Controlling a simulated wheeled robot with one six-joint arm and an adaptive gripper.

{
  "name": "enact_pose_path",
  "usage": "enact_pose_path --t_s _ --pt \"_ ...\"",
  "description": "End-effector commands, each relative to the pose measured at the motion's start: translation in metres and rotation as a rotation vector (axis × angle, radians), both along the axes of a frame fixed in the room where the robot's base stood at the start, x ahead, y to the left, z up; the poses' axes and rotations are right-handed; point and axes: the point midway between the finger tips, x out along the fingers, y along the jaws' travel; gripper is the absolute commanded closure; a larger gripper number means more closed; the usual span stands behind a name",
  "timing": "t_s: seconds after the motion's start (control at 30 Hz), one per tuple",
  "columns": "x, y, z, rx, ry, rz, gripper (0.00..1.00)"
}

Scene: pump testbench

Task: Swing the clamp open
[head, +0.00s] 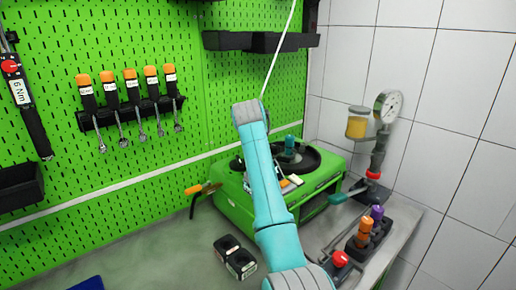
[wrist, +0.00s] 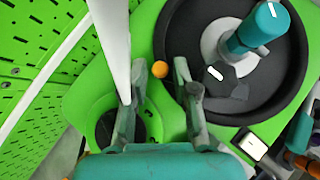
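The green test bench unit (head: 240,205) has a round black basin (wrist: 172,40) with a teal part (wrist: 255,28) standing on a pale disc inside it. The teal part also shows in the head view (head: 290,145). A small round orange knob (wrist: 160,69) shows beside the basin's left edge; it may be the end of the clamp's handle, but the rest of the clamp is not clear. My gripper (wrist: 159,66) is open, and the knob appears between its fingertips. I cannot tell whether they touch it. In the head view my arm hides the gripper and this spot.
A white pole (wrist: 108,40) rises close by my left finger. An orange-handled tool (head: 200,188) is at the unit's left. A black two-hole block (head: 236,256), a holder with orange and purple parts (head: 370,238) and a pressure gauge (head: 388,106) stand around it.

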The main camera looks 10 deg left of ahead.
Motion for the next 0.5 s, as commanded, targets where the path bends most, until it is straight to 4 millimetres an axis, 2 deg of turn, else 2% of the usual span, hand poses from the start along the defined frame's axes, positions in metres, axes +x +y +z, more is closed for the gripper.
enact_pose_path --t_s 0.13,0.43,0.47,0.5 --pt "0.0057 0.0002 -0.0064 0.000 0.001 0.000 0.71" --pt "0.0071 0.0004 -0.0074 0.000 0.000 0.000 0.71" --pt "0.0070 0.0004 -0.0074 0.000 0.000 0.000 0.74" --pt "0.0070 0.0004 -0.0074 0.000 0.000 0.000 0.84"
